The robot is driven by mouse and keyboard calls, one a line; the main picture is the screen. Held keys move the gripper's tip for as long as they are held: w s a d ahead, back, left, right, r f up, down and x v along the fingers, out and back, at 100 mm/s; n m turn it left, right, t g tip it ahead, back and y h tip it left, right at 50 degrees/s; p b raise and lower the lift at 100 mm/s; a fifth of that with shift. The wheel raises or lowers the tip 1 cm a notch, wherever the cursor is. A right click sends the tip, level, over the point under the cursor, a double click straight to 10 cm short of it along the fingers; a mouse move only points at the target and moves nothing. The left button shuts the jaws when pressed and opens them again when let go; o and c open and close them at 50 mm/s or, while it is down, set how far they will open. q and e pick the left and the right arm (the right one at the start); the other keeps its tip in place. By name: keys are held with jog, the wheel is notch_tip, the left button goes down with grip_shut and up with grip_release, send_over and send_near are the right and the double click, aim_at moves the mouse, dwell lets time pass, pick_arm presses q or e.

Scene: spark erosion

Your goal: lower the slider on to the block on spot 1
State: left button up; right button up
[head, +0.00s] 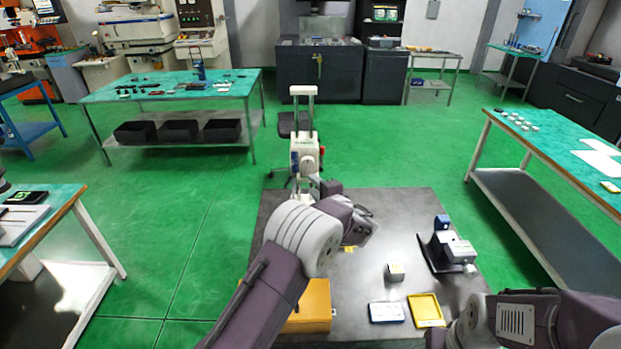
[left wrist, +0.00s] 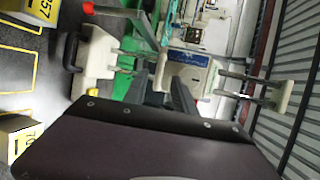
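The cream slider (head: 305,155) sits on a stand with two upright rods at the far end of the dark table. In the left wrist view, turned sideways, the slider (left wrist: 190,75) has a blue-edged panel and the rods pass through it. My left gripper (head: 328,188) is close to the slider's lower side. Its dark fingers (left wrist: 163,92) look apart, with the slider just beyond; contact is unclear. No spot number is readable, and my left arm hides part of the table. My right gripper's fingers are not distinguishable at lower right.
On the dark table (head: 405,215) are a small grey block (head: 396,272), a black-and-white device (head: 446,250), a white-blue tray (head: 386,312), a yellow tray (head: 425,310) and an orange box (head: 310,308). Green-topped benches (head: 165,95) stand around; green floor lies between.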

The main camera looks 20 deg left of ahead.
aim_at(309, 181)
pick_arm(q)
jog(key=p+x, duration=0.1)
jog(key=x, duration=0.3)
jog(key=shift+d+f, duration=0.1)
grip_shut()
notch_tip(309, 181, down, 6)
jog(key=b, duration=1)
grip_release()
jog(key=shift+f, duration=0.25)
jog(key=shift+r, duration=0.1)
